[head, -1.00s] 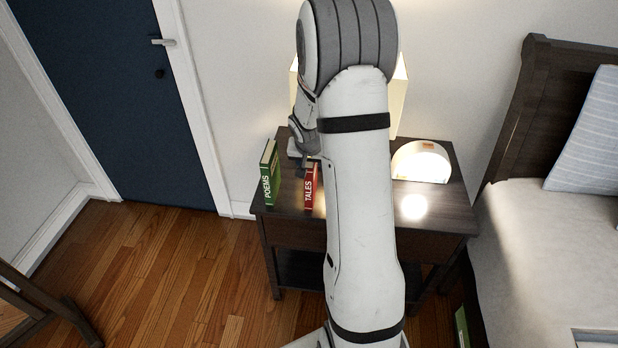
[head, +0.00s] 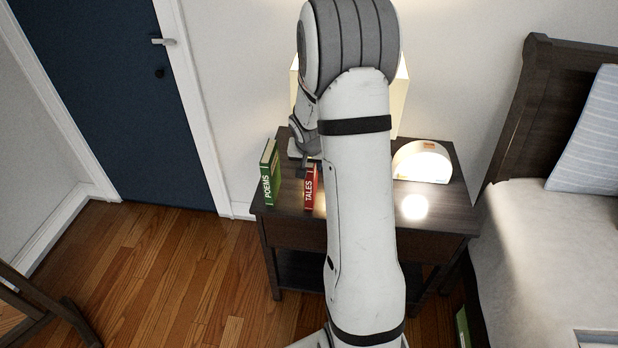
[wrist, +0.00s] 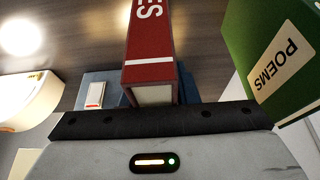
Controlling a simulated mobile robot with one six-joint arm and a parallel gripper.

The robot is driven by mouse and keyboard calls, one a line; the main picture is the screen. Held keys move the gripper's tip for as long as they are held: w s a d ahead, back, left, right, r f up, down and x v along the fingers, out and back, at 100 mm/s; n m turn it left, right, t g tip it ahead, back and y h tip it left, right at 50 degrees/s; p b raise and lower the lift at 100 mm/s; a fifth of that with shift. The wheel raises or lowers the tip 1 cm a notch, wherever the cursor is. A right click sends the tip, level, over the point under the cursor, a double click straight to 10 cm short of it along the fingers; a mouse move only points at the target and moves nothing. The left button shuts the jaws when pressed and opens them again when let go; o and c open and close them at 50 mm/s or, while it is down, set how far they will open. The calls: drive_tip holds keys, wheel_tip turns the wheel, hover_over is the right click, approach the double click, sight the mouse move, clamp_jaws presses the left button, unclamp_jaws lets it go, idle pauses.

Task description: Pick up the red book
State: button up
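The red book (head: 310,188), with TALES on its spine, stands upright on the nightstand (head: 440,210). In the wrist view the red book (wrist: 150,45) fills the upper middle, its end close to the dark bar of my gripper. My gripper (head: 304,168) is at the far upper end of the book in the head view, partly hidden by my arm. Its fingers do not show clearly, so I cannot tell whether it is open or touching the book.
A green POEMS book (head: 268,175) stands just left; it also shows in the wrist view (wrist: 275,60). A rounded white lit object (head: 421,162) stands at right, and a lamp (head: 399,95) glows behind my arm. A blue object (wrist: 95,92) shows beside the red book.

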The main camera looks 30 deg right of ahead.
clamp_jaws()
drive_tip(key=shift+r, duration=0.15)
idle(0.4)
